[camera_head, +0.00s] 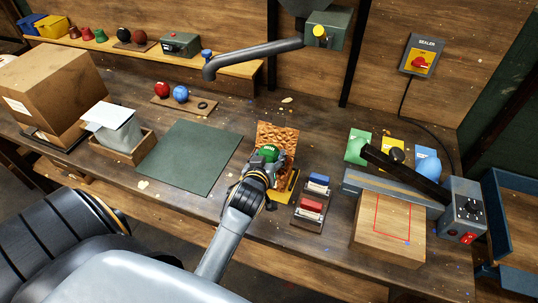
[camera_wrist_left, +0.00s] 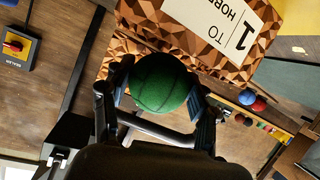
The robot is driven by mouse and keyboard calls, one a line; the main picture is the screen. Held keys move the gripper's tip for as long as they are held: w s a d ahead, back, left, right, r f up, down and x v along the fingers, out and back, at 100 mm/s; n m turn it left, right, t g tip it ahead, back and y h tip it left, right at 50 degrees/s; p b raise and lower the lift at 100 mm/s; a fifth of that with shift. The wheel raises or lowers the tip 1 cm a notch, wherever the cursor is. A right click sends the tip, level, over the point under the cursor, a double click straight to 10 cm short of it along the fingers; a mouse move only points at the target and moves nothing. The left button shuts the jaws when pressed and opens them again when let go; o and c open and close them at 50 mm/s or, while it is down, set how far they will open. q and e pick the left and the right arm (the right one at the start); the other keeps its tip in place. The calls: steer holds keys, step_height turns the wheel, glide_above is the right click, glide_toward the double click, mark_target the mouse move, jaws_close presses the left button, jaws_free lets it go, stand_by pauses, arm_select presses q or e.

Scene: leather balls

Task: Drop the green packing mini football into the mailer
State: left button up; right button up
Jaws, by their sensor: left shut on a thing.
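The green mini football (camera_head: 268,153) is held between the fingertips of my left gripper (camera_head: 265,160). In the left wrist view the ball (camera_wrist_left: 160,83) sits between the two dark fingers (camera_wrist_left: 163,97). The mailer (camera_head: 277,132) is a brown faceted-pattern packet standing on the bench, directly behind the ball in the head view. In the wrist view its patterned face (camera_wrist_left: 145,22) and a white label fill the top, behind the ball. I cannot tell whether the ball is above the mailer's opening or in front of it. My right gripper is not in view.
A dark green mat (camera_head: 190,157) lies left of the mailer. A tray with stamps (camera_head: 311,202) stands close on its right. The sealer (camera_head: 395,190) with its black arm is farther right. Red (camera_head: 162,89) and blue (camera_head: 181,93) balls rest on a board behind.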

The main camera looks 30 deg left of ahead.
arm_select(q)
steer(key=shift+f+b, duration=0.3)
steer(key=shift+f, duration=0.7)
steer(key=o, duration=1.1)
steer(key=shift+o, duration=1.1)
steer(key=shift+r, duration=0.1)
